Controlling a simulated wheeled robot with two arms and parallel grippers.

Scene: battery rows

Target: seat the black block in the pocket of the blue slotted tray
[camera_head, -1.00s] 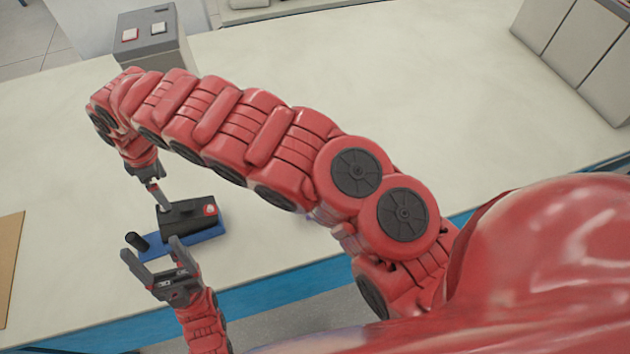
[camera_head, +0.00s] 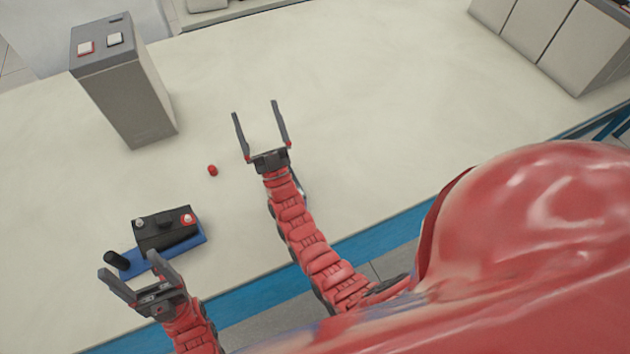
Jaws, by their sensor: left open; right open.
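The black block (camera_head: 165,231) looks like a battery with a red terminal at its right end. It sits on the blue slotted tray (camera_head: 190,240) on the table; I cannot tell from here how deep it is in the pocket. My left gripper (camera_head: 128,272) is open and empty, its fingers reaching up near the tray's front left end. My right gripper (camera_head: 256,110) is open and empty over the table, up and to the right of the block, well apart from it. The tray's pocket is hidden under the block.
A short black cylinder (camera_head: 117,261) stands at the tray's left end, close to my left gripper. A small red cap (camera_head: 212,170) lies between tray and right gripper. A grey box with two buttons (camera_head: 124,95) stands behind. The table (camera_head: 400,110) is clear to the right.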

